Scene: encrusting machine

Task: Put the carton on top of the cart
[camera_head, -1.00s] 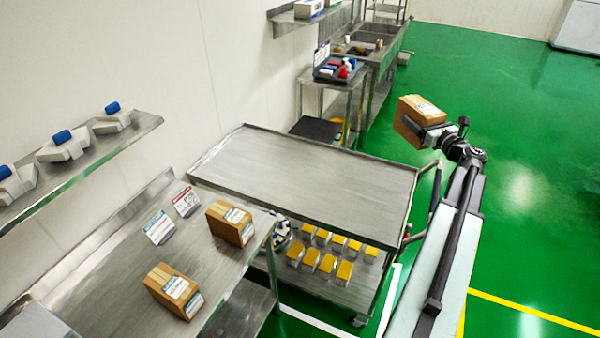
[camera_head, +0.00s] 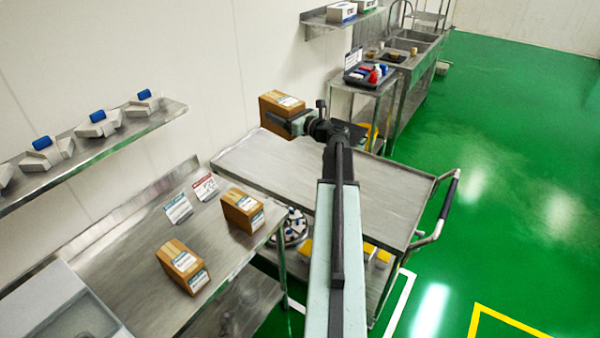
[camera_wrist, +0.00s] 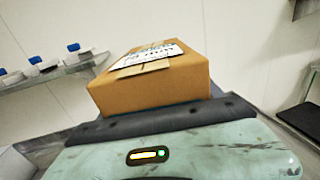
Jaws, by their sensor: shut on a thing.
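A brown carton (camera_head: 281,112) with a white label is held in my gripper (camera_head: 302,123), which is shut on it. In the head view the carton shows over the far left part of the steel cart (camera_head: 378,196), apart from its top as far as I can tell. The cart top looks bare; my arm hides part of it. In the wrist view the carton (camera_wrist: 150,82) fills the middle, label side up and slightly tilted, and the fingertips are hidden behind it.
A steel table (camera_head: 140,262) at left holds two more cartons, one near (camera_head: 183,266) and one farther (camera_head: 242,210), and two sign cards. A wall shelf (camera_head: 100,135) carries blue-topped items. Behind the cart stand a small table with a dark tray (camera_head: 371,75) and a sink. Green floor at right is open.

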